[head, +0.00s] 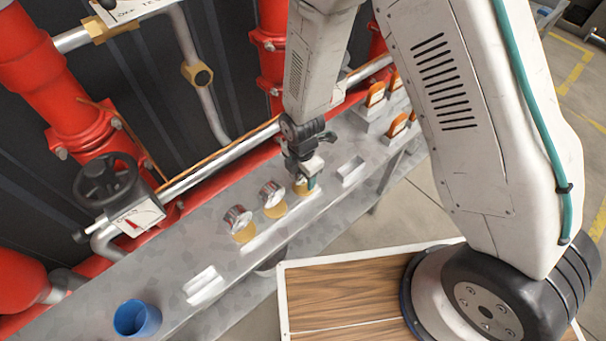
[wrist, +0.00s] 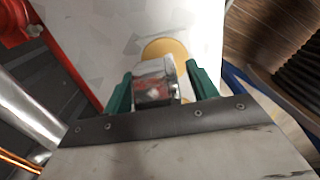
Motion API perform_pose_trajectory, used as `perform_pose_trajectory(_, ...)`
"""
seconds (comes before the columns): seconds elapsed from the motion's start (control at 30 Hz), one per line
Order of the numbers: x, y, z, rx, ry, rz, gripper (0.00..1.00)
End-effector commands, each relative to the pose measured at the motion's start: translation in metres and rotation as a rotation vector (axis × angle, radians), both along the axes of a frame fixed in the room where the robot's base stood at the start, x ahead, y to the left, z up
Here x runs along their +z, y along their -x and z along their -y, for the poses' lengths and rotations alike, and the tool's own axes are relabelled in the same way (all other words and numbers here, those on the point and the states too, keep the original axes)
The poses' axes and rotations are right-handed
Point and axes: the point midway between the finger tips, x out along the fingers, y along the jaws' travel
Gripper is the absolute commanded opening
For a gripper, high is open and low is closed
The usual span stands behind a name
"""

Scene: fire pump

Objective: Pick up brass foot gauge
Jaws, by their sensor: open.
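Several gauges stand in a row on the grey bench. Two with silver-rimmed dials and brass-coloured feet, a left gauge (head: 239,222) and a middle gauge (head: 272,198), stand clear of my gripper. My gripper (head: 307,178) is over the rightmost one, whose brass-coloured foot (head: 300,187) shows beneath it. In the wrist view my gripper (wrist: 158,72) has its green fingers apart, one on each side of a metallic gauge body (wrist: 154,82), with a gap visible on each side. A round brass foot (wrist: 166,48) shows beyond the body. Much of this gauge is hidden in the head view.
The grey bench (head: 150,275) also holds a blue cup (head: 137,318), a white holder (head: 204,285) and orange-topped items (head: 376,94) at the far right. Red pipes and a black handwheel (head: 106,180) run close behind. A wood-topped surface (head: 340,300) lies in front.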

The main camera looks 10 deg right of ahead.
Motion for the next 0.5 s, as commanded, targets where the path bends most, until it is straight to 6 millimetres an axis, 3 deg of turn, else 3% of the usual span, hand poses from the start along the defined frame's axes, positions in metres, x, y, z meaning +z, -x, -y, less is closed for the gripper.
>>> perform_pose_trajectory(0.27,-0.003,0.0001,-0.0004,0.0,0.0,0.0,0.58)
perform_pose_trajectory(0.47,-0.0029,0.0001,-0.0003,0.0,0.0,0.0,0.03)
perform_pose_trajectory(0.5,-0.0028,0.0001,-0.0003,0.0,0.0,0.0,0.01)
